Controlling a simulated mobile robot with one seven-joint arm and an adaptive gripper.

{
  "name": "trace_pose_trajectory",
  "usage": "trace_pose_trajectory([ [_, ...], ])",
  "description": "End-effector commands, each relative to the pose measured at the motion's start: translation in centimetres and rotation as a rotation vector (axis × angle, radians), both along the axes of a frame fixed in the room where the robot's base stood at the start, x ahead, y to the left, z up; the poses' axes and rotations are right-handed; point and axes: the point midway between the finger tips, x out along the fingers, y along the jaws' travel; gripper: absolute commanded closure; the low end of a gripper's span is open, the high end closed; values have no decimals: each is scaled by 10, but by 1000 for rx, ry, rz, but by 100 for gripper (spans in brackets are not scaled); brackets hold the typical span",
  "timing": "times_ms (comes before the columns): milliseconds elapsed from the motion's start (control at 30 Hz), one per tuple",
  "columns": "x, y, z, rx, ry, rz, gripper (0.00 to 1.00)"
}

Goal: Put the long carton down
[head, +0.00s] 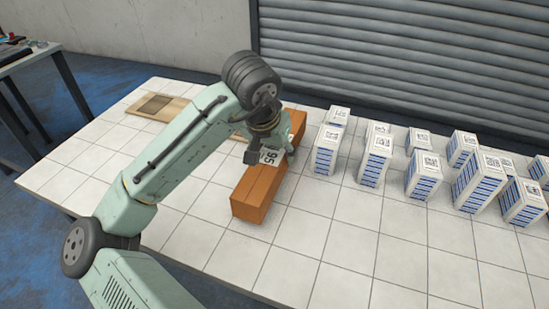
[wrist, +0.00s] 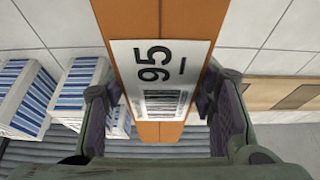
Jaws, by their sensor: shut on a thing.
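The long carton (head: 262,190) is orange-brown and lies level, running from front to back across the white tiled table. In the wrist view the long carton (wrist: 180,18) carries a white label (wrist: 158,75) marked "95" with a barcode. My gripper (head: 268,150) is over the carton's middle, pointing down. In the wrist view the fingers of my gripper (wrist: 163,108) stand on both sides of the carton, shut on it. I cannot tell whether its underside touches the table or is slightly above. My arm hides part of its far half.
Several white-and-blue boxes (head: 374,160) with codes on top stand to the right. A wooden board (head: 180,110) with a darker patch lies to the left, partly behind my arm. The table (head: 320,255) is clear in front. A grey shutter (head: 400,60) stands behind.

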Motion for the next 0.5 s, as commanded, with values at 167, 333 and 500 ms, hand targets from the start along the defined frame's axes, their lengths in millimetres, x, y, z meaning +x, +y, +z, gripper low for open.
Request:
trace_pose_trajectory([
  [167, 0, 1, -20, -1, -2, 3, 100],
  [333, 1, 0, -25, -1, -5, 1, 100],
  [500, 1, 0, -25, -1, -4, 1, 100],
])
